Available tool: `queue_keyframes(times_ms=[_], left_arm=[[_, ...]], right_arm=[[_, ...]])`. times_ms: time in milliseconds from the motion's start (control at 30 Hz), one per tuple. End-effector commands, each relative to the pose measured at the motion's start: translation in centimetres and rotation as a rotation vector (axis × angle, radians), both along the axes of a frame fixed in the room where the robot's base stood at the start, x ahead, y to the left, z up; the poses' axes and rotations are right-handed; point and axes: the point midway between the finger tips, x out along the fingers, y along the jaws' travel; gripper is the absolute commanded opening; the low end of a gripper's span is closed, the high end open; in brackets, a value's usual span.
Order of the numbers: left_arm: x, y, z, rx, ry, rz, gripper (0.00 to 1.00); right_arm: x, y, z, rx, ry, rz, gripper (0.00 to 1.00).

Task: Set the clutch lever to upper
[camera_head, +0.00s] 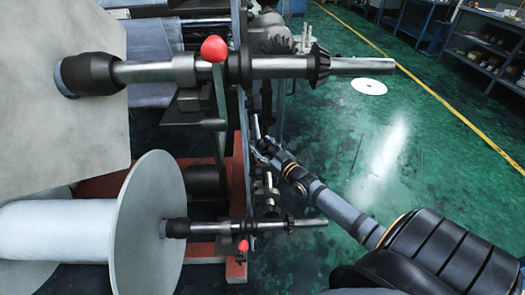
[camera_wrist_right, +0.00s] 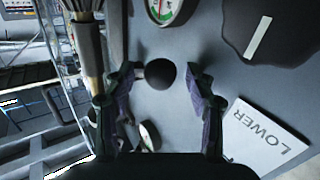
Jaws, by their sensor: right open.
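In the wrist view a dark round knob (camera_wrist_right: 158,74), which looks like the end of the clutch lever, stands out from a grey panel (camera_wrist_right: 175,120). My right gripper (camera_wrist_right: 166,76) is open, with one finger on each side of the knob and gaps visible; whether it touches is unclear. A white label reading LOWER (camera_wrist_right: 262,138) is on the panel at lower right. In the head view my right gripper (camera_head: 264,150) is at the machine's side, between the upper and lower shafts; the knob cannot be made out there. My left gripper is not in view.
The upper shaft (camera_head: 345,66) and lower shaft (camera_head: 308,223) stick out to the right, near red balls (camera_head: 214,49). A white roll (camera_head: 55,230) sits at lower left. A gauge (camera_wrist_right: 168,8) is above the knob. Green floor (camera_head: 430,150) is open to the right.

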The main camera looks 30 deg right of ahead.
Motion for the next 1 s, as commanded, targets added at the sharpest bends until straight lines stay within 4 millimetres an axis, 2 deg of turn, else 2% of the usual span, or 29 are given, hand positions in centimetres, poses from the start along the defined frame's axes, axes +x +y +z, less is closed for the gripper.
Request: queue_keyframes(times_ms=[267, 667, 1000], left_arm=[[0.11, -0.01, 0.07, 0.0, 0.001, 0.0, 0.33], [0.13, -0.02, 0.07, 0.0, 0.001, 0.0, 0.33], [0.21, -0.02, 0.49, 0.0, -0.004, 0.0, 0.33]], right_arm=[[0.11, 0.0, 0.08, 0.0, 0.0, 0.0, 0.54], [0.09, 0.0, 0.06, -0.001, 0.0, 0.0, 0.0], [0.08, 0.27, 0.3, 0.004, 0.005, -0.001, 0.0]])
